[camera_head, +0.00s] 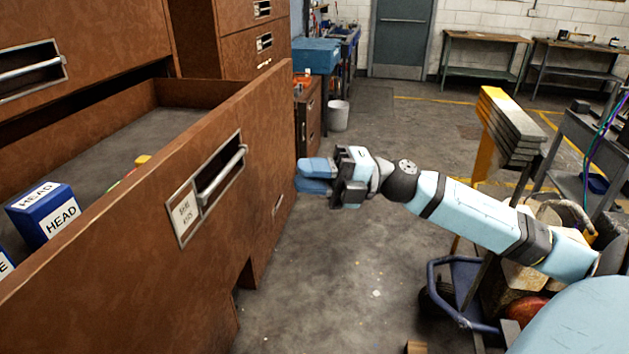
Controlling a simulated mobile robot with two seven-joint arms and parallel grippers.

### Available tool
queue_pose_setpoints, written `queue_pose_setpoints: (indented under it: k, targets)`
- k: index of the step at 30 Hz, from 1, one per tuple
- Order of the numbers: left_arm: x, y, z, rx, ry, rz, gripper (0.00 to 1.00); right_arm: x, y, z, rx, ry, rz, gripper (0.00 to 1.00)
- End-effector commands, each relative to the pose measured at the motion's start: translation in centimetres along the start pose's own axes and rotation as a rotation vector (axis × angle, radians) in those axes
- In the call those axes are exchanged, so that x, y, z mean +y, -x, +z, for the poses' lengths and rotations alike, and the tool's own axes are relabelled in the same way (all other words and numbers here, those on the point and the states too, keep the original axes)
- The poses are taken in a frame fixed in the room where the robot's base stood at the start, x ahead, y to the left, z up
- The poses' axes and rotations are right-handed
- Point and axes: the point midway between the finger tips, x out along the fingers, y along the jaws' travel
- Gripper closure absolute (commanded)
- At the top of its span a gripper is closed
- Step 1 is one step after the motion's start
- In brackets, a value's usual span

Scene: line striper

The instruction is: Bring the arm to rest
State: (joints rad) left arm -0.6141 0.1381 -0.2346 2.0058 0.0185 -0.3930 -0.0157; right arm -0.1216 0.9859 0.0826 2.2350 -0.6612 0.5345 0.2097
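My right arm reaches in from the right side of the head view. Its gripper (314,177) is in the middle of the picture and points left. Its two blue fingertips lie against each other with nothing seen between them, so it looks shut and empty. It hangs in the air close to the right end of the open drawer's front (130,230); I cannot tell whether it touches it. The drawer front has a metal handle (222,175) with a label, apart from the gripper. My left gripper is out of view.
Inside the drawer is a blue box (43,214) marked HEAD. A cart with a blue handle (455,300) and a yellow post with grey slats (512,125) stand near my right arm. Floor (340,290) below the gripper is clear. Workbenches (480,50) stand at the back.

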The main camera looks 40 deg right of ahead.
Motion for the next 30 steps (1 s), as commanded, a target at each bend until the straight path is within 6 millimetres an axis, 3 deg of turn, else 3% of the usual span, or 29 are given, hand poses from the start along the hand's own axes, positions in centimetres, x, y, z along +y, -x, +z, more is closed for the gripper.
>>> queue_pose_setpoints:
  k: [6,23,27,30]
  targets:
    - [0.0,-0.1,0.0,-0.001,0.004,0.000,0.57,0.1,0.9,0.0,0.001,0.000,0.000,0.80]
    - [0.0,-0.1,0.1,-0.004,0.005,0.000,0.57,0.0,0.9,0.0,-0.003,-0.006,0.003,0.80]
    - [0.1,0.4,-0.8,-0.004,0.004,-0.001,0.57,-1.4,1.1,0.7,-0.089,-0.114,0.056,0.80]
    - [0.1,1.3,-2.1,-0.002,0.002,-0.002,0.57,-4.6,1.7,1.5,-0.245,-0.299,0.128,0.80]
